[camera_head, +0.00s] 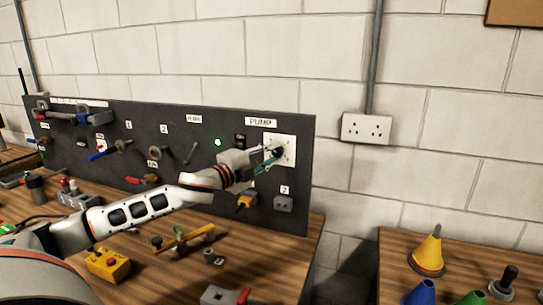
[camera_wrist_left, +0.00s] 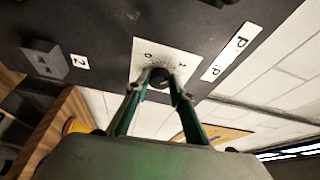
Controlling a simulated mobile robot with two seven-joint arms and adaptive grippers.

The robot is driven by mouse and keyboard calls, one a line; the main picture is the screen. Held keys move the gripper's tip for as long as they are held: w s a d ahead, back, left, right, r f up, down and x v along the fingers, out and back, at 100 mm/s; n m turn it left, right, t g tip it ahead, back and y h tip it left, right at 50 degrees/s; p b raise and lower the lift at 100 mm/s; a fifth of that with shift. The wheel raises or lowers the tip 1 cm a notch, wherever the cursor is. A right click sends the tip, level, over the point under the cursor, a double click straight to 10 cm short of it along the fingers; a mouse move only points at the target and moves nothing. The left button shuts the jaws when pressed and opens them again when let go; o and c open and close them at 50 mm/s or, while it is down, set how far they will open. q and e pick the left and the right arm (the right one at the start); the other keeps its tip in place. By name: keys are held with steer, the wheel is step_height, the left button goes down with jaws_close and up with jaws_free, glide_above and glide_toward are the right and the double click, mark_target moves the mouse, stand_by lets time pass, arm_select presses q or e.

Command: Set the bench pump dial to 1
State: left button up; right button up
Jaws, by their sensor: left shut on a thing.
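The pump dial is a dark round knob (camera_wrist_left: 159,77) on a white square plate (camera_head: 289,144) under the PUMP label (camera_head: 261,122), at the right end of the black upright panel. My left gripper (camera_head: 274,157) reaches it from the left. In the left wrist view its two green fingers (camera_wrist_left: 158,84) are shut on the knob, one on each side. The plate (camera_wrist_left: 168,56) shows a 0 and a 1 in that view. The fingers partly cover the knob, and I cannot tell where its pointer stands. My right gripper is not in view.
The black panel (camera_head: 180,118) carries levers, valves and a green lamp (camera_head: 218,142). A grey socket block (camera_head: 283,204) sits below the dial. The wooden bench holds a yellow box (camera_head: 108,265) and loose tools. Cones stand on a second table (camera_head: 390,262) at right, beyond a gap.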

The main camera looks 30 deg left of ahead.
arm_select(q)
steer(key=shift+m, duration=0.4)
steer(key=o, duration=1.1)
steer(key=shift+o, duration=0.2)
steer(key=s+a, duration=0.1)
steer(key=s, duration=1)
steer(key=shift+s+a, duration=0.4)
stand_by(0.3)
stand_by(0.5)
